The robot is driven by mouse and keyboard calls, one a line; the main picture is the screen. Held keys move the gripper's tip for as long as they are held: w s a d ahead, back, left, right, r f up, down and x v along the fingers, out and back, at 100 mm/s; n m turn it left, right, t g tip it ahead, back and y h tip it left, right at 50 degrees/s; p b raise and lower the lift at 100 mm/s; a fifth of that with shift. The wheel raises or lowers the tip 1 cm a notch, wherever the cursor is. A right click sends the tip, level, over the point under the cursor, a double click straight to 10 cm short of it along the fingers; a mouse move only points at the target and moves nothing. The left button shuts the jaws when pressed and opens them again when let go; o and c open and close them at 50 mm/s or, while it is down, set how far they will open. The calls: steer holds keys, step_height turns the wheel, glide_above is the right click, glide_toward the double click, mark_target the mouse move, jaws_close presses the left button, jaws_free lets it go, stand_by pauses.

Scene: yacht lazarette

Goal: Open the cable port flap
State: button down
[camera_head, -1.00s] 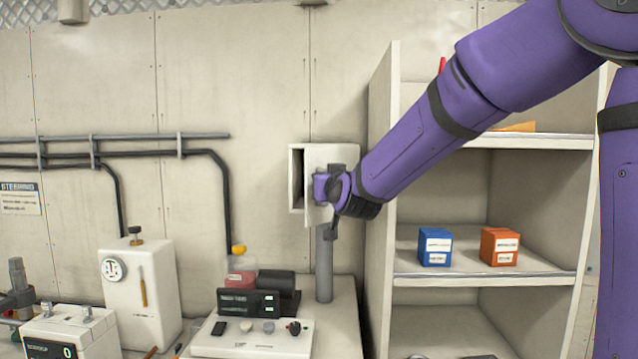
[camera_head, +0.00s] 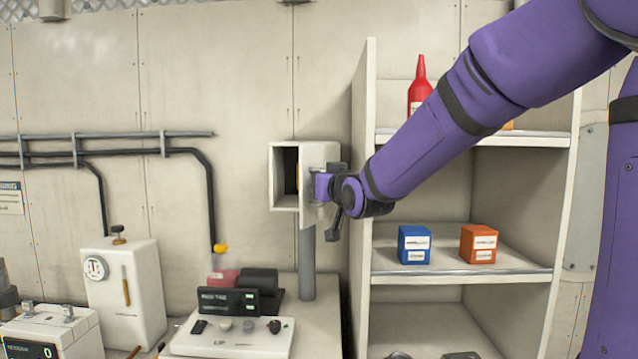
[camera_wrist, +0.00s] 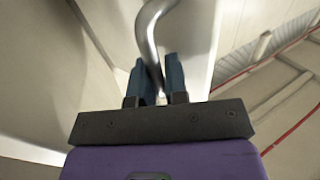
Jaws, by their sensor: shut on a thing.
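The cable port is a pale box (camera_head: 285,203) on the wall atop a grey post. Its flap (camera_head: 319,157) is hinged and stands swung out toward the right, and the dark inside of the box shows, with a bit of orange in it. My gripper (camera_head: 318,187) is at the flap's face, right of the opening. In the wrist view my gripper (camera_wrist: 155,80) has its two blue fingers shut on a curved metal handle (camera_wrist: 150,32). The wrist hides part of the flap in the head view.
A shelf unit (camera_head: 362,120) stands close to the right of the box, with a red bottle (camera_head: 419,86), a blue box (camera_head: 414,245) and an orange box (camera_head: 478,244). A bench with a control panel (camera_head: 232,335) lies below. Black pipes (camera_head: 110,150) run along the wall at left.

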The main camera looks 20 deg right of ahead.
steer(key=shift+d+r, duration=0.2)
steer(key=shift+r, duration=0.3)
steer(key=c, duration=1.2)
jaws_free()
steer(key=shift+d, duration=0.1)
steer(key=shift+a, duration=0.2)
steer(key=shift+s, duration=0.1)
steer(key=s, duration=0.7)
steer(key=s+f, duration=0.1)
steer(key=s, duration=0.2)
steer(key=shift+s+d, duration=0.3)
